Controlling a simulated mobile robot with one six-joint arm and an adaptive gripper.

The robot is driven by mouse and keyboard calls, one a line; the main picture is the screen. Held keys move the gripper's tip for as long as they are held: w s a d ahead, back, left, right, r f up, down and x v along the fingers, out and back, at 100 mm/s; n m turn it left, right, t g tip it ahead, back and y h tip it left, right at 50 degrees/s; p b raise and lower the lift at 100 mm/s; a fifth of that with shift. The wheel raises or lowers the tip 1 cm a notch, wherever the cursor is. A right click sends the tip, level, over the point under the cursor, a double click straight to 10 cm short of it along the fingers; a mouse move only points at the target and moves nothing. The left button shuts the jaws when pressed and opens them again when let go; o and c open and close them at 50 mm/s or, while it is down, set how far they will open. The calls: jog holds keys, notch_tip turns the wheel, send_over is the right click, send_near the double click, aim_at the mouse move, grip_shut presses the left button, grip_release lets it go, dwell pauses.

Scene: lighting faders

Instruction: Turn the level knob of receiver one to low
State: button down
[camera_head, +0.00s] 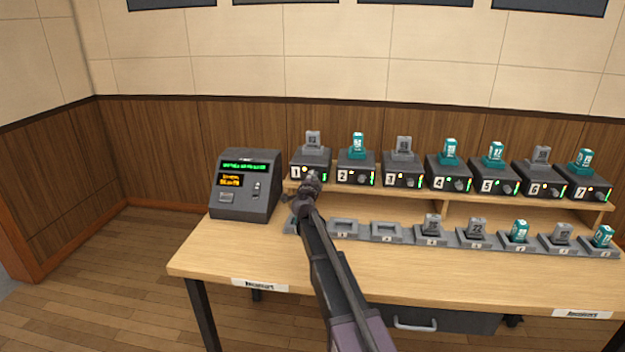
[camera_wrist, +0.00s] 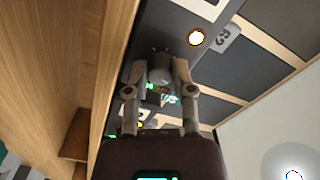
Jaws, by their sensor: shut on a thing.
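Receiver one (camera_head: 299,171) is the dark box marked 1 at the left end of the raised shelf, with a grey piece (camera_head: 313,139) standing upright on top. My gripper (camera_head: 312,181) reaches its front face, right of the number. In the wrist view my gripper (camera_wrist: 160,74) has its two fingers closed around the round grey level knob (camera_wrist: 159,68). My gripper hides the knob in the head view. I cannot tell the knob's setting. A round lamp (camera_wrist: 196,38) glows on the receiver's front beside the fingers.
Receivers two (camera_head: 345,177) to seven stand to the right along the shelf (camera_head: 407,194). A dark console (camera_head: 243,202) with green and amber text stands close on the left. A tray row (camera_head: 386,239) lies in front; some slots are empty. The front tabletop (camera_head: 235,256) is clear.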

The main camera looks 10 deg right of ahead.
jog(key=shift+w+n, duration=0.15)
jog(key=shift+n, duration=0.85)
jog(key=shift+c, duration=2.4)
grip_release()
jog(key=shift+s, duration=0.2)
jog(key=v, duration=1.1)
jog(key=shift+s, duration=0.35)
jog(key=shift+a, duration=0.15)
